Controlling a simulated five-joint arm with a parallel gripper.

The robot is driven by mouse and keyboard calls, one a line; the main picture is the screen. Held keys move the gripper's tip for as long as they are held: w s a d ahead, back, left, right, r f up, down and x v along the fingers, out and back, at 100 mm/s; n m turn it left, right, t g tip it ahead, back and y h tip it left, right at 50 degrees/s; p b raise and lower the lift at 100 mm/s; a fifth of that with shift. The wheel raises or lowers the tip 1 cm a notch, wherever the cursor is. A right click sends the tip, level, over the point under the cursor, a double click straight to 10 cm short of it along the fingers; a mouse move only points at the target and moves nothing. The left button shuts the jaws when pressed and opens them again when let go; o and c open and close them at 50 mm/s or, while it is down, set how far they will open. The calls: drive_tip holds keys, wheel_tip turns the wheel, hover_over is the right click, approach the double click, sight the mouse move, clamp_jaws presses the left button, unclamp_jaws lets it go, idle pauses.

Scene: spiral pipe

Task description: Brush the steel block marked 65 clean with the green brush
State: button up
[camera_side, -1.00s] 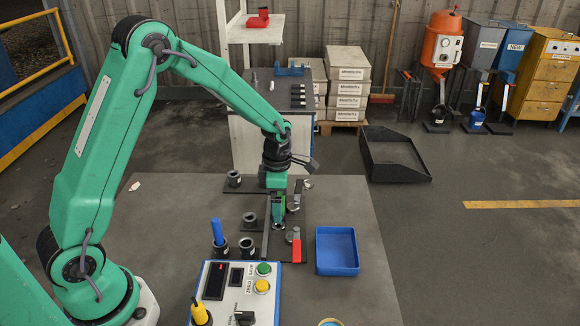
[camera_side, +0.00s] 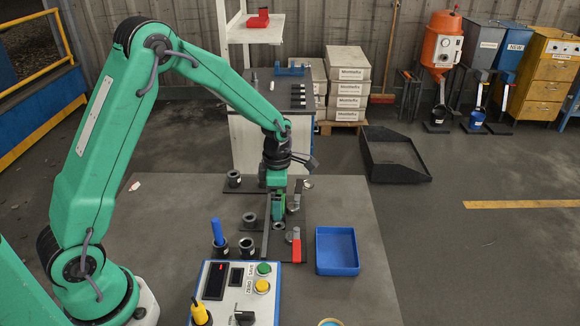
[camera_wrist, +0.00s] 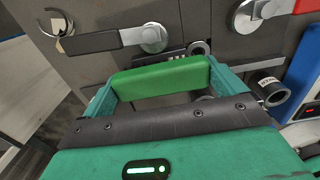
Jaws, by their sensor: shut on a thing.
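My gripper (camera_side: 278,207) is shut on the green brush (camera_wrist: 160,78), whose green body spans between the two fingers in the wrist view. In the side view the brush (camera_side: 277,215) hangs low over the dark fixture plate (camera_side: 291,224) on the table. Its bristles are hidden from the wrist camera. A small dark part with white characters lies just beyond the brush in the wrist view, partly covered by it. I cannot read a 65 anywhere, so I cannot tell which part is the marked steel block or whether the brush touches it.
A red-handled clamp (camera_side: 296,248) and a blue tray (camera_side: 337,250) are on the right. Dark round sockets (camera_side: 247,247) and a blue-handled tool (camera_side: 217,232) stand left. The control box (camera_side: 237,290) is in front. The table's right front is mostly clear.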

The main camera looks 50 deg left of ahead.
drive_tip(key=shift+s+d+r, duration=0.1)
drive_tip(key=shift+s+d, duration=0.65)
drive_tip(key=shift+r, duration=4)
drive_tip(key=shift+s, duration=0.1)
